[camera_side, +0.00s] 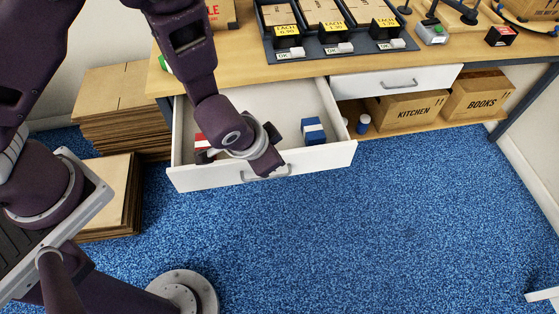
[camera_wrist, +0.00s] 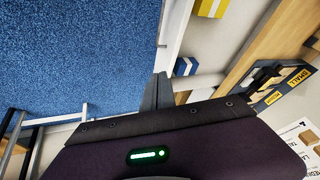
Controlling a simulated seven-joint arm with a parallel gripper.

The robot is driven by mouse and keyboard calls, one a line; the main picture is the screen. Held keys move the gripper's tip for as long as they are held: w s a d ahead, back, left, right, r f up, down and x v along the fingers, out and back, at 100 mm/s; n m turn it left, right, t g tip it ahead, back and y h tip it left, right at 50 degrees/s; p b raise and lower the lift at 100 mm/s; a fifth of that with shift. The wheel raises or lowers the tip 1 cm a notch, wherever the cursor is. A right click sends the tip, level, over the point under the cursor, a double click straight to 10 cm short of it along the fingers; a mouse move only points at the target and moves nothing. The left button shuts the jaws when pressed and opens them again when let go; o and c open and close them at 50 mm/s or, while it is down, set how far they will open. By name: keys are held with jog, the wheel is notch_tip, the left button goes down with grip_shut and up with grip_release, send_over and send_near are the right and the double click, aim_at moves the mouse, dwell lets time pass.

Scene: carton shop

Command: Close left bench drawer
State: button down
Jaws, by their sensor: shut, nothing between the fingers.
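The left bench drawer is pulled out, its white front (camera_side: 320,157) standing clear of the bench over the blue carpet. Its grey handle (camera_side: 285,172) is partly covered by my wrist. Inside lie a blue-and-white box (camera_side: 313,131) and a red-and-white box (camera_side: 203,141), partly hidden. My gripper (camera_side: 266,163) is at the drawer front in the side view. The wrist view shows its shut, empty fingers (camera_wrist: 158,92) beside the drawer front's edge (camera_wrist: 174,30); contact cannot be told. A blue-striped box (camera_wrist: 186,66) and a yellow box (camera_wrist: 211,8) show inside there.
The right drawer (camera_side: 400,82) is shut. Below it are KITCHEN (camera_side: 405,107) and BOOKS (camera_side: 478,97) cartons. Cardboard stacks (camera_side: 125,110) stand left of the bench. A dark tray (camera_side: 335,45) of priced cartons sits on the bench top. Carpet (camera_side: 380,230) in front is clear.

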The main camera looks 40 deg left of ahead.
notch_tip(320, 180, down, 8)
jog(key=m+t, duration=0.2)
jog(key=m, duration=0.1)
send_over(280, 175)
jog(key=shift+y, duration=0.4)
notch_tip(280, 175, down, 8)
jog(key=shift+f, duration=0.1)
jog(key=shift+w+a, duration=0.3)
jog(key=shift+w, duration=0.05)
jog(key=w+a, duration=2.1)
jog(key=shift+w+a, duration=0.15)
jog(key=shift+a, duration=0.1)
